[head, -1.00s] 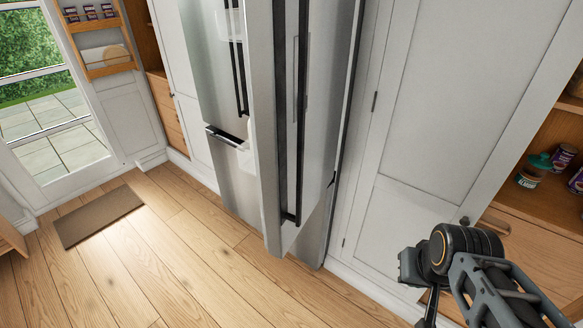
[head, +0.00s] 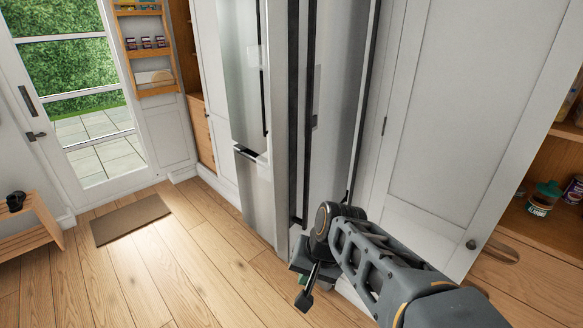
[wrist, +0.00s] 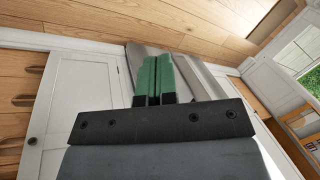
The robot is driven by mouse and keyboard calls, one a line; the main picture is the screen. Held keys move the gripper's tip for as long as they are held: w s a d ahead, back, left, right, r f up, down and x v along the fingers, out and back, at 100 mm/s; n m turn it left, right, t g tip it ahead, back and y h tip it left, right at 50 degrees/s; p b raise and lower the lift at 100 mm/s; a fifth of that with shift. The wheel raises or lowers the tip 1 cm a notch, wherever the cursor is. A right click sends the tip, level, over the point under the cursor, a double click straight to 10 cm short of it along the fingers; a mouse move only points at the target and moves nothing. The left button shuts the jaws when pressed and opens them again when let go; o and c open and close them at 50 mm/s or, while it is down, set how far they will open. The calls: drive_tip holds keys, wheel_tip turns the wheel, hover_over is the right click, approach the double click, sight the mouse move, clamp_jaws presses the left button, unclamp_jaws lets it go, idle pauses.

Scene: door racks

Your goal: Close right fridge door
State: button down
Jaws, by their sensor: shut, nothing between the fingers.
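The right fridge door (head: 335,125) stands open in the head view. It is a tall steel panel jutting out toward me, with a long dark handle strip (head: 309,110) on its face. The same steel shows beyond my fingers in the wrist view (wrist: 205,78). My gripper (head: 303,267) is low beside the door's bottom end, partly hidden by my own wrist. In the wrist view its green fingers (wrist: 154,75) are together with nothing between them. I cannot tell whether they touch the door. The left fridge side (head: 240,90) shows behind the open door.
White cabinet doors (head: 450,120) stand to the right of the fridge, with an open wooden shelf (head: 545,175) holding jars beyond. A glass door (head: 85,110) is at the far left.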

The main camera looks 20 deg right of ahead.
drive_tip(key=w+d+r+m+t+y+p, duration=0.1)
drive_tip(key=w+d+r+m+t+y, duration=0.4)
drive_tip(key=d+m, duration=0.55)
drive_tip(key=w+d+r+m+t+y, duration=0.3)
drive_tip(key=w+d+r+m+t, duration=0.4)
drive_tip(key=m, duration=0.6)
drive_tip(key=r+p+x, duration=0.1)
drive_tip(key=p+x, duration=0.1)
drive_tip(key=x, duration=1)
drive_tip(key=shift+w+a, duration=0.15)
drive_tip(key=shift+w, duration=0.05)
